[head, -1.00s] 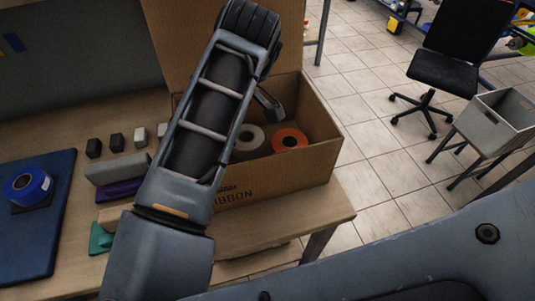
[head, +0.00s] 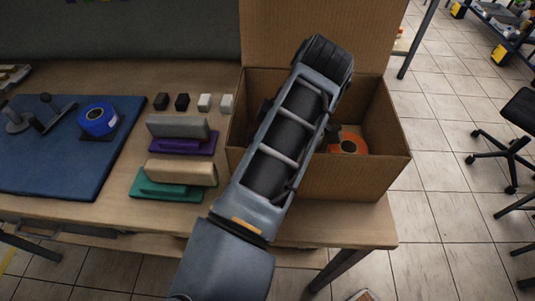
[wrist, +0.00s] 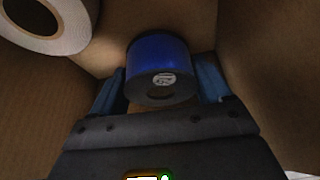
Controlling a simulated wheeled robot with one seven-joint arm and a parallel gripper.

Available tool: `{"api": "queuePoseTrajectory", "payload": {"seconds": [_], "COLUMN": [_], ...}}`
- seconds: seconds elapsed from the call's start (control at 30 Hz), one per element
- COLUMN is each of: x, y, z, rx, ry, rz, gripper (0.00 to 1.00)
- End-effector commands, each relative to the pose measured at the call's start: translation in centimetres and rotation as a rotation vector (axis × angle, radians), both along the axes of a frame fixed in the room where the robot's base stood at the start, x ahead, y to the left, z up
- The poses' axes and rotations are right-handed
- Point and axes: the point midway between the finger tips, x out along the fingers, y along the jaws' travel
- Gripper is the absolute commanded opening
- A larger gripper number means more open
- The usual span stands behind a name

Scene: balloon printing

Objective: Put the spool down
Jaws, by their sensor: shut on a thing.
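A blue spool (wrist: 160,55) is between the two fingers of my gripper (wrist: 160,88) in the wrist view, inside a cardboard box. My gripper is shut on it, one finger on each side. I cannot tell whether the spool touches the box floor. The box (head: 350,180) stands at the right end of the table in the head view. There my arm reaches over the box and hides my gripper and the held spool. A white spool (wrist: 72,38) lies to the upper left of the held one in the wrist view. An orange spool (head: 347,144) lies in the box.
Another blue spool (head: 98,118) sits on a blue mat (head: 50,170) at the left. Grey-and-purple (head: 180,140) and tan-and-green (head: 175,180) blocks lie left of the box, with several small cubes (head: 204,102) behind. The box's raised flap (head: 325,30) stands at its back.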

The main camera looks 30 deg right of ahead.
Motion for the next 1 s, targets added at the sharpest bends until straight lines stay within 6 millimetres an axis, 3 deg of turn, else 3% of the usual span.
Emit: {"api": "queuePoseTrajectory", "payload": {"seconds": [0.27, 0.63, 0.67, 0.9, 1.0], "x": [0.0, 0.0, 0.0, 0.0, 0.0], "y": [0.0, 0.0, 0.0, 0.0, 0.0], "z": [-3.4, -3.5, -3.6, -3.5, -3.5], "rx": [0.001, -0.001, 0.0, 0.0, 0.0], "ry": [0.001, 0.001, 0.001, 0.001, 0.001], "rz": [-0.002, 0.0, -0.001, -0.001, -0.001], "gripper": [0.43, 0.43, 0.78, 1.0, 1.0]}}
